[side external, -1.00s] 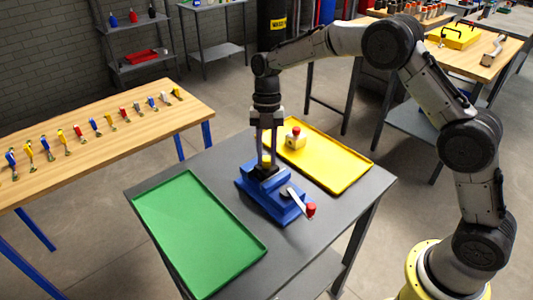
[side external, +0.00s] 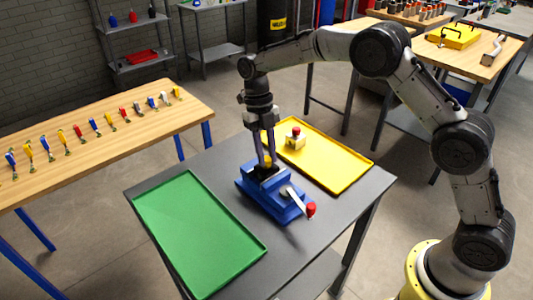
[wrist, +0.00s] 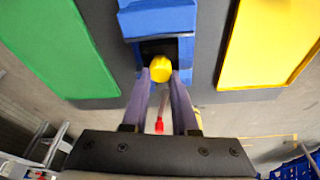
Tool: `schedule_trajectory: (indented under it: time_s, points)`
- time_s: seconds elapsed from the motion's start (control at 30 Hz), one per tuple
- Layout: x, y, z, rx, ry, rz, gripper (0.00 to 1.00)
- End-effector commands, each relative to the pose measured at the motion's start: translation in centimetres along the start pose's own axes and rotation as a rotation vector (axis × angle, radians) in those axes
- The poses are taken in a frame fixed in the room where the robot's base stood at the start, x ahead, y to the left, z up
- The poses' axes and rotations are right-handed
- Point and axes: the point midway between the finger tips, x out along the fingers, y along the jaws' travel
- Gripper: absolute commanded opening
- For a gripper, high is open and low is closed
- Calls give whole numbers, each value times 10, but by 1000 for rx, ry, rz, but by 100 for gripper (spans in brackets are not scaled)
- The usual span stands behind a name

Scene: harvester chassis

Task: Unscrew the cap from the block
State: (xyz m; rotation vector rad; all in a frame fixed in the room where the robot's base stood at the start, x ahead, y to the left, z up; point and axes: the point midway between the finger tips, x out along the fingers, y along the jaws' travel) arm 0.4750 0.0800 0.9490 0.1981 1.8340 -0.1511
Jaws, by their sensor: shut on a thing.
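A round yellow cap (wrist: 160,69) sits between my fingertips in the wrist view, over the dark jaw gap of a blue vise (wrist: 160,20). In the side view my gripper (side external: 267,162) reaches down, slightly tilted, and is shut on the cap at the vise (side external: 283,205). The block under the cap is hidden by the fingers and vise jaws, so I cannot tell how far the cap is threaded. A pale block with a red cap (side external: 295,138) stands on the yellow tray (side external: 335,170).
The vise stands mid-table with its red-knobbed handle (side external: 311,209) sticking out at the front right. An empty green tray (side external: 200,235) lies to the left. A wooden bench (side external: 100,125) with several small coloured items stands further left.

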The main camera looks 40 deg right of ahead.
Motion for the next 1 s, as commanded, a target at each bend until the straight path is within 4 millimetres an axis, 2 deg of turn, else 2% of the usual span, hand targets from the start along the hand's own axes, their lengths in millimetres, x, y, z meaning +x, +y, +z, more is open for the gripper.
schedule_trajectory:
  time_s: [0.03,0.07,0.13,0.17,0.47,0.8,1.0]
  points:
    - [0,0,1,1,-3,0,0]
    - [0,0,1,2,-3,0,29]
    - [0,0,1,3,-3,1,41]
    - [0,0,1,3,-3,1,45]
    - [0,0,0,21,-1,6,45]
    - [0,-1,0,402,-1,112,45]
    - [0,0,0,442,0,123,45]
